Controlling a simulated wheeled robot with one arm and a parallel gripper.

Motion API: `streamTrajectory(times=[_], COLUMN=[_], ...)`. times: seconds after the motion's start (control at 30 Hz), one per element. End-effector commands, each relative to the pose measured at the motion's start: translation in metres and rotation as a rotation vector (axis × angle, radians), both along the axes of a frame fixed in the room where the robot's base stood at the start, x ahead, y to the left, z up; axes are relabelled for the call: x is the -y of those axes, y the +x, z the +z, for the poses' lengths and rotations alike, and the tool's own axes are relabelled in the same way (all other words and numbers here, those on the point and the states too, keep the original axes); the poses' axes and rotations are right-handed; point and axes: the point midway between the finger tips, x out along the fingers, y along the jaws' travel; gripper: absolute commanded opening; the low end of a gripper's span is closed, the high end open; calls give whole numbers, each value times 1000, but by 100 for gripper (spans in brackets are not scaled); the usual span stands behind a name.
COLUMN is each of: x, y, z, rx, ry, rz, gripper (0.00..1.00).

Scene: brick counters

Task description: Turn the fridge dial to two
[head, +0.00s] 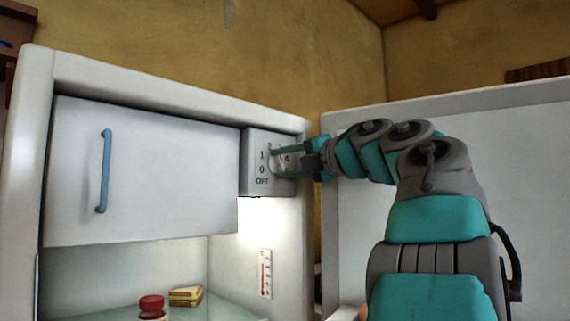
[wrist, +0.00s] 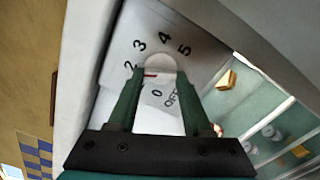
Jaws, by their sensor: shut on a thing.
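The fridge dial (wrist: 160,62) is a round white knob on a pale panel (wrist: 118,72) marked OFF, 0, 2, 3, 4 and 5. The 1 is hidden in the wrist view but shows on the panel (head: 256,178) in the head view. My gripper (wrist: 160,74) is shut on the dial, one green finger on each side. A red mark on the dial points left in the wrist view, toward the left finger and just below the 2. The head view shows my gripper (head: 285,160) reaching the dial from the right, covering part of it.
The fridge is open, with its door (head: 350,210) at the right behind my arm. An inner white compartment door (head: 150,180) with a blue handle (head: 104,170) is left of the panel. Below are a sandwich (head: 186,295), a red-lidded jar (head: 152,305) and a thermometer (head: 265,274).

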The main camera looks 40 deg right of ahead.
Motion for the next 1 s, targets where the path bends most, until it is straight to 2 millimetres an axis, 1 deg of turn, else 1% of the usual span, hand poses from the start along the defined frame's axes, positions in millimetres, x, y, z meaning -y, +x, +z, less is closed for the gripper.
streamTrajectory(times=[0.47, 0.5, 0.77, 1.0], x=[0, 0, 0, 0], y=[0, 0, 0, 0], z=[0, 0, 0, 0], rx=[-2, -1, -1, -1], ry=[17, 17, 16, 16], rz=[0, 0, 0, 0], gripper=[0, 51, 80, 80])
